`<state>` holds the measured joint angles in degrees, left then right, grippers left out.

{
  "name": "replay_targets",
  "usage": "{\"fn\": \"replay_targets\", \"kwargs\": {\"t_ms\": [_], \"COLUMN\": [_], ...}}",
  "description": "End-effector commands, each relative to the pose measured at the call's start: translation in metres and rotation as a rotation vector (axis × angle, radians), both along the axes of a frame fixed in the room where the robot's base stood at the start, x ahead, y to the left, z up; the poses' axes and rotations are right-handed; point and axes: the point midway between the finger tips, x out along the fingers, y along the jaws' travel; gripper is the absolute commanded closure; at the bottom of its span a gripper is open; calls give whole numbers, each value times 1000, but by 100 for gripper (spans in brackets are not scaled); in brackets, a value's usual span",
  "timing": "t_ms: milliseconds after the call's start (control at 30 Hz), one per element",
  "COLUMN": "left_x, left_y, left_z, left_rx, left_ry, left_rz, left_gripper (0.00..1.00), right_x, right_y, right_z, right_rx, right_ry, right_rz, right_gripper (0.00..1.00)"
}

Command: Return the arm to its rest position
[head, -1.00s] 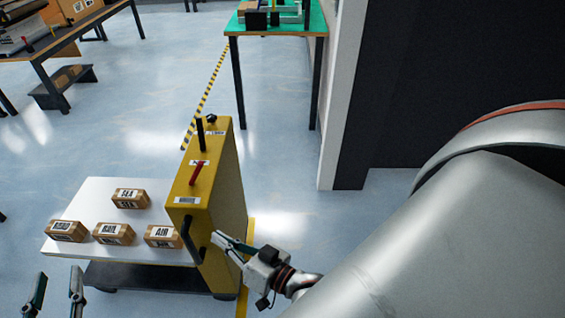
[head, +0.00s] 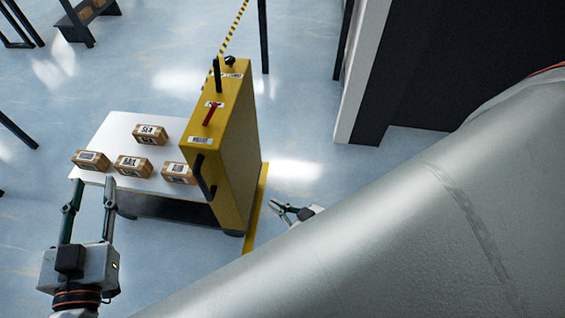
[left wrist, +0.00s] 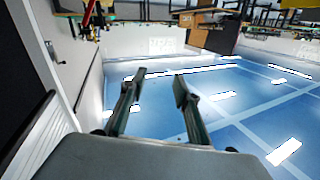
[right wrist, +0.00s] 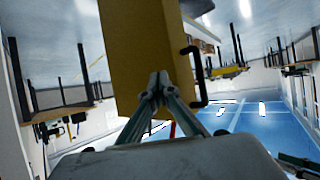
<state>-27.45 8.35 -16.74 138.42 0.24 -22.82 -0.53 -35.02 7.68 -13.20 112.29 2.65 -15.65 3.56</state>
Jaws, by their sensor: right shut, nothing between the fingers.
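My left gripper (head: 90,190) is at the lower left of the head view, open and empty. Its fingers point toward the white platform, and in the left wrist view (left wrist: 158,80) only floor and room show between them. My right gripper (head: 278,207) is right of the yellow cart body (head: 228,135), apart from it and partly hidden by my own arm. In the right wrist view its fingertips (right wrist: 158,80) meet with nothing between them. The yellow body and its black handle (right wrist: 194,75) stand beyond the fingers.
The white platform (head: 112,130) of the cart carries several labelled boxes, one of them marked SEA (head: 150,134). A black handle (head: 204,178) sticks out from the yellow body. A dark wall (head: 440,60) stands at the upper right. Floor is free around the cart.

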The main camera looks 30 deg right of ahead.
Motion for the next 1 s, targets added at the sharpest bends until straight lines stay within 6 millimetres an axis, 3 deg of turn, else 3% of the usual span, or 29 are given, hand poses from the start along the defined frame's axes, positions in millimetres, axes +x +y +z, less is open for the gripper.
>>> {"fn": "replay_targets", "kwargs": {"t_ms": [633, 733, 867, 1000], "left_x": [0, 0, -3, -19], "left_y": [0, 1, 4, 13], "left_z": [1, -7, -53, -140], "left_rx": [0, 3, 19, 50], "left_ry": [0, 14, 95, 250], "left_rz": [0, 2, 9, 25], "left_gripper": [69, 69, 69, 69], "right_x": [-2, -3, -6, -12], "right_y": [-2, -2, -4, -8], "right_z": [-2, -3, -7, -14], "right_rx": [-14, -17, -34, -68], "right_ry": [7, 9, 18, 39], "right_rz": [4, 5, 9, 18], "right_gripper": [100, 100, 100, 100]}}
